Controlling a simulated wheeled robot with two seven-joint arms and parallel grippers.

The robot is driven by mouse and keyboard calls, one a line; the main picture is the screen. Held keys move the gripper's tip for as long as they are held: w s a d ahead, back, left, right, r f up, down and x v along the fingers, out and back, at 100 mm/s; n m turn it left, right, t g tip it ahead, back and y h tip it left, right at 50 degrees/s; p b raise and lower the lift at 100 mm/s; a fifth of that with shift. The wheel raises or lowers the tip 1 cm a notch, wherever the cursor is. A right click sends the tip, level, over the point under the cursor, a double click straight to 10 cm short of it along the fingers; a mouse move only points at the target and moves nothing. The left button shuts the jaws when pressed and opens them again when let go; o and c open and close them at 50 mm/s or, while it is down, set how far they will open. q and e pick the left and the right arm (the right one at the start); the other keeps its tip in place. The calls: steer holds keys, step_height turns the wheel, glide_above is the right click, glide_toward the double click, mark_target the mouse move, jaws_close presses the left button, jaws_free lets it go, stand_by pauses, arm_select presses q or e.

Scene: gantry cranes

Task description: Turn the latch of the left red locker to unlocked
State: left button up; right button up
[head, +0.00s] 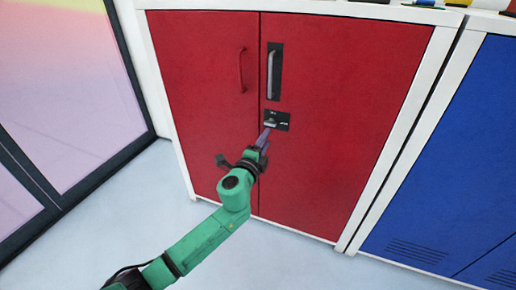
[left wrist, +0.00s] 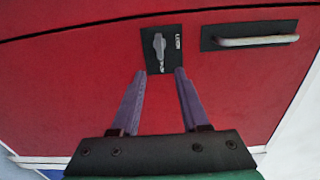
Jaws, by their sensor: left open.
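The red locker (head: 335,110) has two doors in a white frame. Its latch (head: 271,121) is a small grey knob on a black plate on the right door, below a handle. My left gripper (head: 265,134) is at the plate's lower left in the head view. In the left wrist view the left gripper (left wrist: 160,72) is open, with its two purple fingers apart and nothing between them. My right gripper is not in view.
A grey handle on a black plate (head: 274,72) is above the latch, and a red handle (head: 241,70) is on the left door. A blue locker (head: 440,160) stands to the right. A dark-framed glass panel (head: 60,80) is at left. The floor (head: 290,262) in front is clear.

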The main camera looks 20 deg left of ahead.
arm_select(q)
steer(key=s, duration=0.7)
steer(key=shift+s+a, duration=0.2)
steer(key=shift+a, duration=0.05)
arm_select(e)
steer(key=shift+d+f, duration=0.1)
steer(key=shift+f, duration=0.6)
